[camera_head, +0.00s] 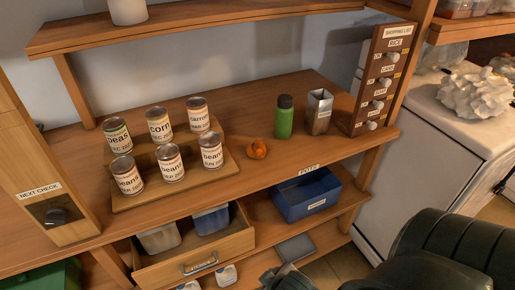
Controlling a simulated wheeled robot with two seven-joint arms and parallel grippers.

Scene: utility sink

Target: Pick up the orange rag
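A small, rounded orange thing (257,149) lies on the wooden counter, right of the can stand and left of the green bottle. It may be the orange rag; it is too small to tell whether it is cloth. No gripper is near it or touching it. A dark part at the bottom edge, left of my dark arm, seems to be my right gripper (285,278). It is low in front of the shelves, well below the orange thing, and mostly cut off, so its opening is hidden. My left gripper is not in view.
Labelled cans (170,163) stand on a stepped wooden stand (222,178). A green bottle (284,118) and a metal canister (318,112) stand right of the orange thing. Below are an open drawer (238,240) and a blue bin (306,196). Counter in front of the orange thing is clear.

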